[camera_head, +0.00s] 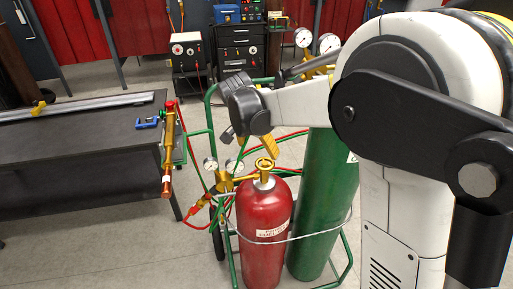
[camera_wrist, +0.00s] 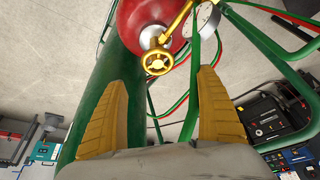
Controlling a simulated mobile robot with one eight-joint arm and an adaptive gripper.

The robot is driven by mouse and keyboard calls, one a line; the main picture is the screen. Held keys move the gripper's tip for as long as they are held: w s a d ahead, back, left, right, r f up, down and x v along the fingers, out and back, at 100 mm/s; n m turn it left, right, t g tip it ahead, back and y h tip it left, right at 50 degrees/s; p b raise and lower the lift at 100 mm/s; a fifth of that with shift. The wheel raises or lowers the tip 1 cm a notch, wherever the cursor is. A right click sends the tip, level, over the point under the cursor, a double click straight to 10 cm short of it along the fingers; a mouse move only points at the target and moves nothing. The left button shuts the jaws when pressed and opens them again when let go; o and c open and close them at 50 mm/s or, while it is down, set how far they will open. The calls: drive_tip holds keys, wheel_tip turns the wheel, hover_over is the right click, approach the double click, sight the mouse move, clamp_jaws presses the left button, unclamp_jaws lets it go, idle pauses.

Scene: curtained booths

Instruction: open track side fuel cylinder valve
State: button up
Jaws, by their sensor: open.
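The fuel cylinder (camera_head: 263,225) is red and stands upright in a green cart. Its valve has a round yellow handwheel (camera_head: 264,164) on top. In the wrist view the handwheel (camera_wrist: 158,62) sits ahead of the fingertips, near the middle, with the red cylinder (camera_wrist: 140,22) behind it. My gripper (camera_head: 262,144) is just above the handwheel in the head view. In the wrist view its yellow fingers are wide apart (camera_wrist: 160,80), with nothing between them. I see no clear contact with the wheel.
A green cylinder (camera_head: 325,200) stands close on the right of the red one. Gauges (camera_head: 211,164), red hoses and the green cart frame (camera_head: 234,262) crowd the left side. A dark workbench (camera_head: 85,145) with a torch (camera_head: 169,150) is further left. Grey floor is free in front.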

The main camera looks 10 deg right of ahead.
sight(265, 163)
drive_tip(key=b+x, duration=0.1)
drive_tip(key=x, duration=0.2)
drive_tip(key=b+x, duration=0.1)
drive_tip(key=x, duration=0.2)
drive_tip(key=b+x, duration=0.1)
drive_tip(key=x, duration=0.2)
drive_tip(key=shift+s, duration=0.3)
drive_tip(key=shift+w+d+f+b, duration=0.25)
drive_tip(key=shift+f+b, duration=0.15)
drive_tip(key=shift+f, duration=0.2)
drive_tip(key=c, duration=1.2)
